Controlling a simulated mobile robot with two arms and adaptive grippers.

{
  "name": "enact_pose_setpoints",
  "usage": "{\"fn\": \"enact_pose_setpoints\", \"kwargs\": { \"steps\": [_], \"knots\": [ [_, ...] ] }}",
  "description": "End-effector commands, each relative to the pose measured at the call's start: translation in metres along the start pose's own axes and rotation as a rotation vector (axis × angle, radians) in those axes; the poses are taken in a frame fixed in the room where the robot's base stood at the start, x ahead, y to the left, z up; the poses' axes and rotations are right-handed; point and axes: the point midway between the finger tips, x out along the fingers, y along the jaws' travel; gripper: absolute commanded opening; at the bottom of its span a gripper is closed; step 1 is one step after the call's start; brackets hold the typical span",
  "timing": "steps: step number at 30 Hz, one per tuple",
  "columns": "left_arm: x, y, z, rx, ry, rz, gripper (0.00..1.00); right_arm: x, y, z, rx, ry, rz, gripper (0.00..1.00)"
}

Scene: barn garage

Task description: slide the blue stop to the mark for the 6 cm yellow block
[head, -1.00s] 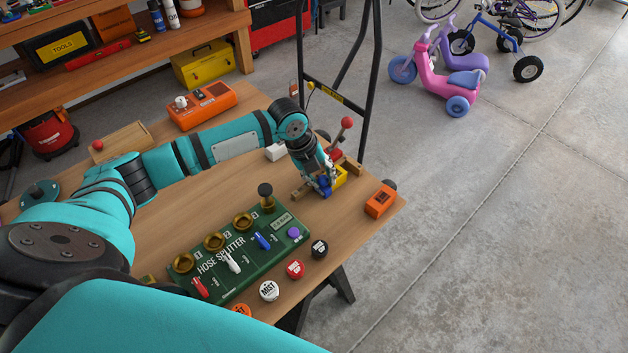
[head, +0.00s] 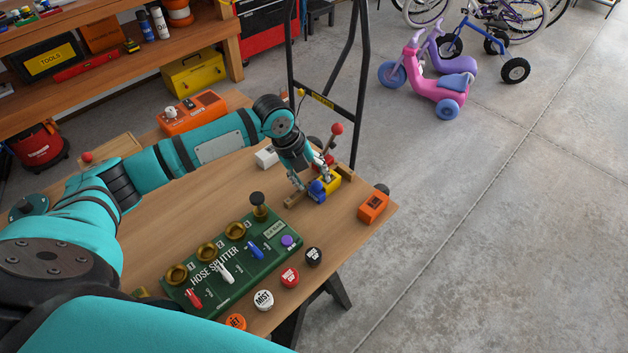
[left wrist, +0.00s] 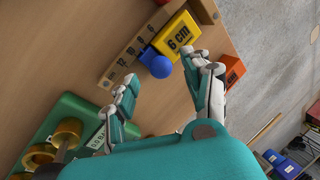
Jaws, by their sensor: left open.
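The blue stop (head: 317,190) has a round ball knob and sits on a wooden ruler rail (left wrist: 128,54) with printed numbers. In the left wrist view the blue stop (left wrist: 161,66) is beside the yellow block (left wrist: 178,36) marked "6 cm", close against it or touching. The yellow block also shows in the head view (head: 334,182). My left gripper (head: 308,183) is open above the rail. In the left wrist view its fingers (left wrist: 165,80) are spread on either side of the ball, apart from it. The mark under the stop is hidden. My right gripper is out of view.
A green hose splitter board (head: 235,262) with brass fittings and levers lies in front of the rail. An orange box (head: 373,207) stands right of it near the table edge. A red-knobbed lever (head: 337,129) rises behind the block. Several round caps line the front edge.

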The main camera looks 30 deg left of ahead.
Motion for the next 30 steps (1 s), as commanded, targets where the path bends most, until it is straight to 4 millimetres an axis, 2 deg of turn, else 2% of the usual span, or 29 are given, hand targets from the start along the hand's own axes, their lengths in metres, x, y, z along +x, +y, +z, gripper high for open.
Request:
{"fn": "enact_pose_setpoints", "kwargs": {
  "steps": [1, 6, 12, 18, 25, 28, 30],
  "knots": [
    [-0.013, 0.0, 0.001, 0.001, -0.004, -0.002, 0.5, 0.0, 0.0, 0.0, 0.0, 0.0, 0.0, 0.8],
    [-0.05, 0.0, 0.001, 0.001, -0.004, -0.002, 0.5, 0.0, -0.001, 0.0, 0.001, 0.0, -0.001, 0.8],
    [-0.081, 0.0, 0.001, 0.001, -0.002, 0.0, 0.5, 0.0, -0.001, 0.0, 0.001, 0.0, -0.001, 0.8],
    [-0.092, 0.0, 0.0, 0.0, 0.0, 0.0, 0.5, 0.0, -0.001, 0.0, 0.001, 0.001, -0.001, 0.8],
    [-0.092, 0.0, 0.0, 0.0, 0.0, 0.0, 0.48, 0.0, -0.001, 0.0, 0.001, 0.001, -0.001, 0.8],
    [-0.091, 0.004, 0.0, 0.021, -0.016, 0.002, 0.35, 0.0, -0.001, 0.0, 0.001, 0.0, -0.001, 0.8],
    [-0.089, 0.015, 0.0, 0.08, -0.057, 0.007, 0.26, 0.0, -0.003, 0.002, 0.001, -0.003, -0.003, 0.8]
  ]
}}
